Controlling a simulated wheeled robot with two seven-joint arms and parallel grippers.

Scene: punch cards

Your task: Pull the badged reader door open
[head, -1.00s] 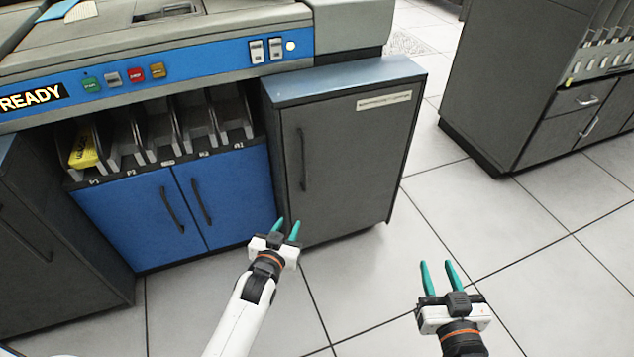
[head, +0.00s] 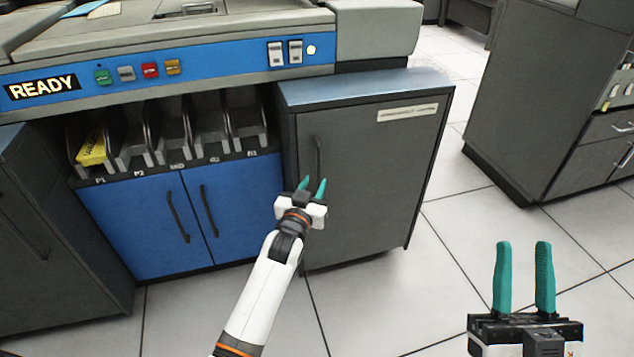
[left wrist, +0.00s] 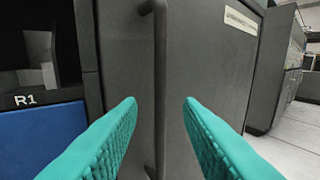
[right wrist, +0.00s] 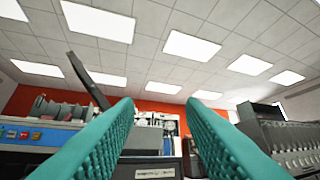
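The reader door (head: 372,180) is a dark grey cabinet door with a pale label badge (head: 407,112) at its upper right. It stands closed. Its dark vertical bar handle (head: 317,158) is near the left edge. My left gripper (head: 312,185) is open in front of the lower part of the handle. In the left wrist view the handle (left wrist: 160,70) runs upright between the two teal fingers (left wrist: 162,103), and I see no finger touching it. My right gripper (head: 524,275) is open and empty, above the floor at the lower right, pointing up.
Blue double doors (head: 190,215) with two handles are left of the grey door, below card slots (head: 172,140) and a control panel. Another grey cabinet (head: 545,110) stands at the back right. Tiled floor (head: 430,275) is clear in front of the door.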

